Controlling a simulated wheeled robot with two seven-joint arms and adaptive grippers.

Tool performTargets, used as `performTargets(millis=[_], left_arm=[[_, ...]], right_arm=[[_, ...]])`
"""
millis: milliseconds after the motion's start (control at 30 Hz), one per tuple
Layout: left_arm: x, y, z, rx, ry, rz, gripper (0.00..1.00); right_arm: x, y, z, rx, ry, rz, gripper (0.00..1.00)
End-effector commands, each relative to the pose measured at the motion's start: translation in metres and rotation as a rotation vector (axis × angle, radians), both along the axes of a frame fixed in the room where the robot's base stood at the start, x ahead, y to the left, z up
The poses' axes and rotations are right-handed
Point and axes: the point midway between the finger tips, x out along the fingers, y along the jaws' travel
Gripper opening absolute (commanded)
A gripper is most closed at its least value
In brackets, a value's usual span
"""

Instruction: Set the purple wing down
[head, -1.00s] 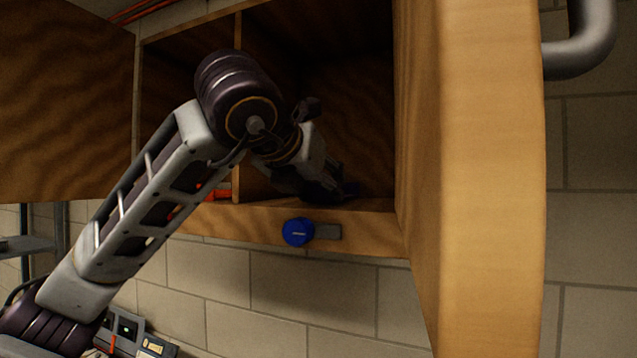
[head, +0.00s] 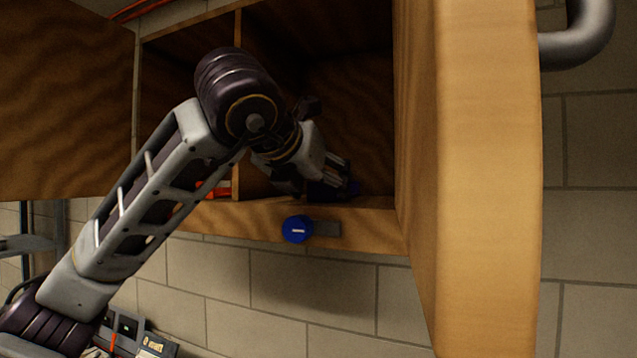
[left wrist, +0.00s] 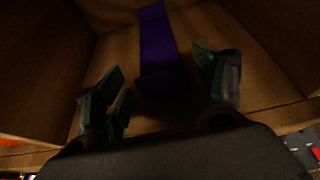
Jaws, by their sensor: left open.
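The purple wing (left wrist: 158,50) lies on the floor of the wooden cabinet compartment, seen in the left wrist view between and beyond my fingers. In the head view only a dark purple bit of the wing (head: 352,188) shows, beside my fingers. My left gripper (left wrist: 160,90) is open, with its fingers apart on either side of the wing's near end, and I see no finger closed on it. In the head view my left gripper (head: 338,178) reaches into the right-hand compartment, low near its floor. My right gripper is not in view.
The wooden cabinet (head: 270,222) has a divider at left and an open door (head: 485,180) at right. A blue round knob (head: 297,229) sits on its front edge. A red object (head: 214,189) lies in the left compartment. A grey pipe (head: 580,45) runs at upper right.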

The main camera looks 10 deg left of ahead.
Motion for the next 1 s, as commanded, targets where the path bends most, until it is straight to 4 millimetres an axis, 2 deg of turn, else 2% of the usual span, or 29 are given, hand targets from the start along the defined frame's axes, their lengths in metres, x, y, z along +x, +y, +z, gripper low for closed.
performTargets(millis=[133,267,1000], left_arm=[[0.000,0.000,0.003,0.000,0.000,0.000,0.70],[-0.011,0.002,0.006,0.000,-0.003,-0.001,0.70],[-0.096,0.018,0.042,0.001,-0.002,0.000,0.70]], right_arm=[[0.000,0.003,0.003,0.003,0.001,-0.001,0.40],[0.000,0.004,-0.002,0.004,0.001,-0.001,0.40],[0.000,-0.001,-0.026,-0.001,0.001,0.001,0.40]])
